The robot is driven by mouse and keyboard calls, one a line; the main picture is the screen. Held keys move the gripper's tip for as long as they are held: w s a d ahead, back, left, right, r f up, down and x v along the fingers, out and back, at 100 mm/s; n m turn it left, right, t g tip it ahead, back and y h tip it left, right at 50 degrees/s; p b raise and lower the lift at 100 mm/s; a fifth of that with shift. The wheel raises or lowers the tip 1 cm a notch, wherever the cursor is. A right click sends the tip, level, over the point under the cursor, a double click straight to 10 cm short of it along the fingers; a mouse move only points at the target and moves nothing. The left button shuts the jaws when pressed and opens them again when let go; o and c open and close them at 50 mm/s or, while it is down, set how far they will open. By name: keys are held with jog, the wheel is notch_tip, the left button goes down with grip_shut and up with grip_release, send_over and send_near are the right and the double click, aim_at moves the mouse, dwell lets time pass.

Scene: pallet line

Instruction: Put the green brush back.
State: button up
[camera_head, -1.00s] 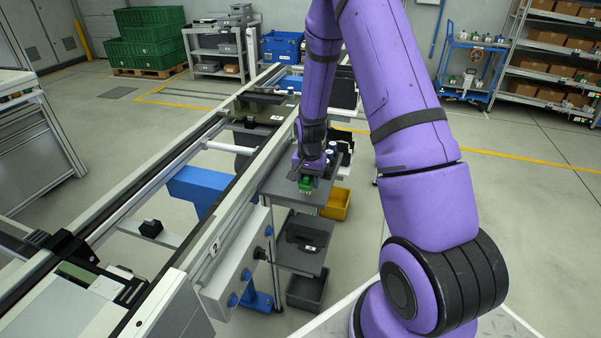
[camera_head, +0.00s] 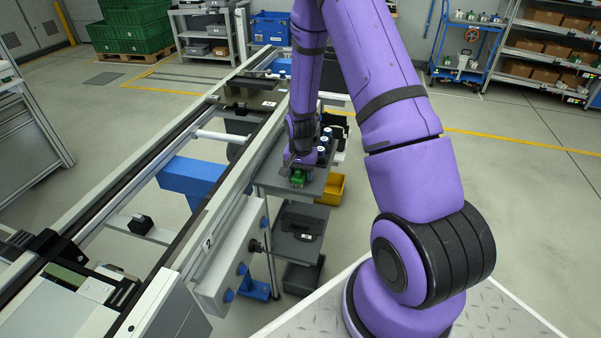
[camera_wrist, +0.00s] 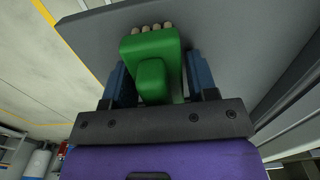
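The green brush (camera_head: 297,178) is at the end of my gripper (camera_head: 299,166), over the grey upper shelf (camera_head: 317,188) beside the conveyor. In the wrist view the brush (camera_wrist: 152,48) sits between the two blue fingers of my gripper (camera_wrist: 158,78), which appear shut on its sides. Its pale bristle tufts (camera_wrist: 152,28) face away from the wrist, toward the grey shelf surface (camera_wrist: 225,30). I cannot tell whether the bristles touch the shelf.
Dark bottles with pale caps (camera_head: 325,140) stand on the shelf behind my gripper. A yellow bin (camera_head: 331,189) hangs at its right side. A dark item lies on the lower shelf (camera_head: 290,247). The conveyor rail (camera_head: 221,220) runs close along the left.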

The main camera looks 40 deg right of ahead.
jog(key=shift+o, duration=0.8)
notch_tip(320, 180, up, 13)
jog(key=shift+a+f, duration=0.1)
jog(key=s+a+r+n+t, duration=0.15)
jog(key=s+a+r, duration=0.25)
jog(key=r, duration=0.6)
jog(key=s+a+r+n+t, duration=0.1)
jog(key=s+a+r+n, duration=0.25)
jog(key=r, duration=0.65)
jog(key=s+a+r+n+t, duration=0.1)
jog(key=s+r, duration=0.2)
jog(key=s, duration=0.3)
jog(key=s+a+r+n, duration=0.2)
jog(key=s+r, duration=0.2)
jog(key=s, duration=0.2)
jog(key=s+a+r+n+t, duration=0.1)
jog(key=s+a+r+n, duration=0.1)
jog(key=s, duration=0.5)
jog(key=shift+a+r+t, duration=0.25)
jog(key=shift+r+t, duration=0.1)
jog(key=shift+r, duration=0.3)
